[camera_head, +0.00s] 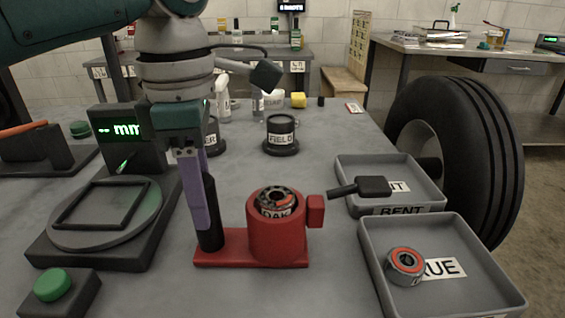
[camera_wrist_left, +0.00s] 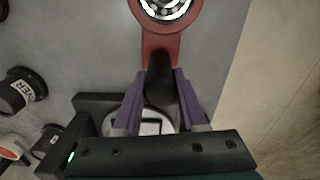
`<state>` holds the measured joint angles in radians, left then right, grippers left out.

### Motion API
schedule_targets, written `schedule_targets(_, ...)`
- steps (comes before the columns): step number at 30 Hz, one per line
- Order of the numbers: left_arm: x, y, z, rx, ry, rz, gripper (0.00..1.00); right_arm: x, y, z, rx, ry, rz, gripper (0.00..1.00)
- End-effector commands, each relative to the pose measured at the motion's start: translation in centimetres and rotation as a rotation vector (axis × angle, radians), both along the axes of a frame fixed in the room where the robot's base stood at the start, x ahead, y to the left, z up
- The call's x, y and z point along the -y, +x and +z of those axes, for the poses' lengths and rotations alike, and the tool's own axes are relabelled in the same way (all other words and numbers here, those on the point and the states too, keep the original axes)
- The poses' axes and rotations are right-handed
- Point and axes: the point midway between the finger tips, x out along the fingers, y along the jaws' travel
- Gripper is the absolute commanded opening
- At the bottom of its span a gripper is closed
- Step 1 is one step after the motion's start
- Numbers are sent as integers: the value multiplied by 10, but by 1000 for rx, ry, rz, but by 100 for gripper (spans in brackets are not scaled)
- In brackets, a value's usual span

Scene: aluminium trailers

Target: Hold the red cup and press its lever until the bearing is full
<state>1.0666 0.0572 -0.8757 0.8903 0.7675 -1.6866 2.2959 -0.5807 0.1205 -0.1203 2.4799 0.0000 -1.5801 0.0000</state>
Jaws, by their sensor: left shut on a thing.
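The red cup (camera_head: 277,239) stands upright on a red base plate on the grey bench, with a bearing (camera_head: 275,201) seated in its top. A black upright handle (camera_head: 210,222) rises from the left end of the base. My left gripper (camera_head: 203,215) points down with its purple fingers shut on this handle; the left wrist view shows the handle (camera_wrist_left: 160,80) between both fingers. A black lever (camera_head: 362,187) with a flat pad sticks out to the right of the cup's red side block. How full the bearing is cannot be told. My right gripper is not in view.
A grey tray marked BENT (camera_head: 405,210) and another (camera_head: 500,290) holding an orange-ringed bearing (camera_head: 405,265) stand right of the cup. A gauge with a round plate (camera_head: 110,235) and a green button (camera_head: 53,284) are left. A black FIELD pot (camera_head: 281,140) stands behind.

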Motion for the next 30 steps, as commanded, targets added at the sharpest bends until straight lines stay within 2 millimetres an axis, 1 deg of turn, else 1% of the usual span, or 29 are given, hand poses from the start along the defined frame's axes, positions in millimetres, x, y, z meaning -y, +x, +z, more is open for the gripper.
schedule_targets(1,0,0,0,1,1,1,0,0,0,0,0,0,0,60)
schedule_targets(2,0,0,0,1,1,1,0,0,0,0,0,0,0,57)
schedule_targets(17,0,0,0,2,1,1,0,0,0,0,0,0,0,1)
schedule_targets(30,0,0,0,2,1,1,0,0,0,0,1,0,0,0)
